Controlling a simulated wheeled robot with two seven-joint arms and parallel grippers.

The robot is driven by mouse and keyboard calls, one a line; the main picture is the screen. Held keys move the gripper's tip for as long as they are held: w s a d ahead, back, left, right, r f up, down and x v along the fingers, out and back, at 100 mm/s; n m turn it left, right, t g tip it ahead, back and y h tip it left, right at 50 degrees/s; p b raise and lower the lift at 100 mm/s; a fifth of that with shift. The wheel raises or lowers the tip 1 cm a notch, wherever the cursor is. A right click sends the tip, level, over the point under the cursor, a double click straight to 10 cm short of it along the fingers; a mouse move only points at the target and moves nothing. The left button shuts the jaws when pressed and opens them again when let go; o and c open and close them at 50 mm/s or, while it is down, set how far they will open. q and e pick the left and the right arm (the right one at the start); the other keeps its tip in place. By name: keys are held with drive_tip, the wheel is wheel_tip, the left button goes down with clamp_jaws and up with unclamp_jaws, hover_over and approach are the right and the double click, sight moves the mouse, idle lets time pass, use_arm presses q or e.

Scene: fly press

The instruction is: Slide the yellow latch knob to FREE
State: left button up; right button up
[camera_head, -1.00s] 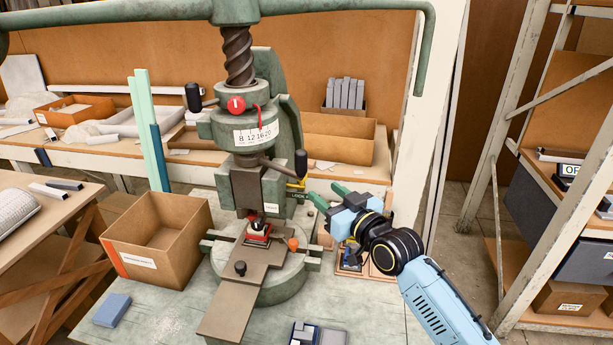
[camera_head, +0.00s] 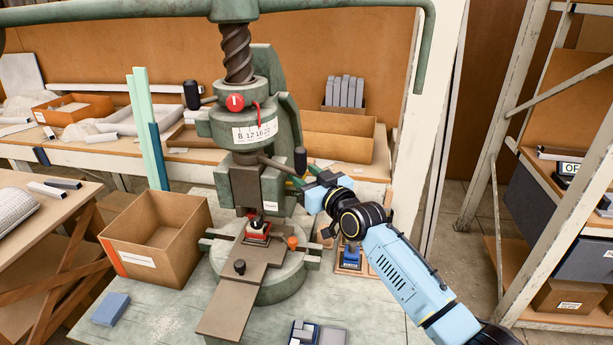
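The green fly press (camera_head: 280,130) stands on the bench in the middle of the head view. Its yellow latch knob cannot be made out now; my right gripper covers the area at the right side of the press ram where yellow showed earlier. A small white label (camera_head: 271,205) sits on the ram guide left of there, its text too small to read. My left gripper is not in view.
A black-knobbed lever (camera_head: 300,160) sticks out just above my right gripper's fingers. An orange knob (camera_head: 292,243) and a flat slide plate (camera_head: 238,295) are below. An open cardboard box (camera_head: 160,255) stands left, and a blue block (camera_head: 110,309) lies in front of it.

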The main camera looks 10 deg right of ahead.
clamp_jaws()
drive_tip(key=shift+s+d+f, duration=0.1)
drive_tip(key=shift+s+d, duration=0.1)
drive_tip(key=shift+d, duration=0.35)
drive_tip(key=shift+s+d, duration=0.2)
drive_tip(key=shift+d, duration=0.35)
drive_tip(key=shift+c, duration=0.9)
unclamp_jaws()
drive_tip(key=o, duration=0.3)
drive_tip(key=shift+s+d, duration=0.1)
drive_tip(key=shift+d, duration=0.05)
drive_tip(key=shift+o, duration=0.2)
drive_tip(key=v, duration=1.3)
drive_tip(key=shift+s, duration=0.2)
